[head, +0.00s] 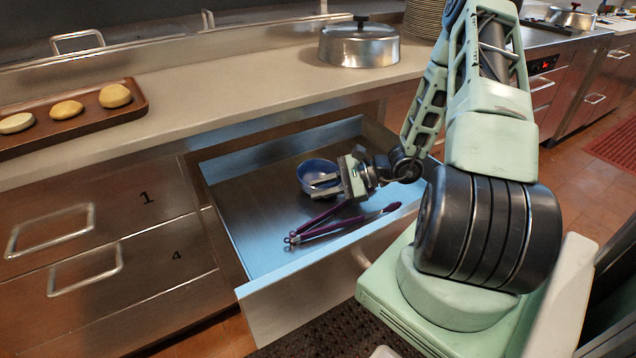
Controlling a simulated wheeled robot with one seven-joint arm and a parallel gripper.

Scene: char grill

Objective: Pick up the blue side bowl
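The blue side bowl (312,167) sits in an open metal drawer (245,215), towards its back. My gripper (318,187) reaches into the drawer from the right, with its fingers pointing left at the bowl's near right side. The two fingers show a gap between them, so it looks open. The fingers overlap the lower part of the bowl in the picture and hide some of it. I cannot tell whether they touch the bowl or whether its rim is between them.
Purple-handled tongs (345,225) lie in the drawer, in front of the bowl. The drawer walls surround my gripper. On the counter (225,100) stand a tray (85,122) with buns and a lidded metal pot (358,47). The drawer's left floor is bare.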

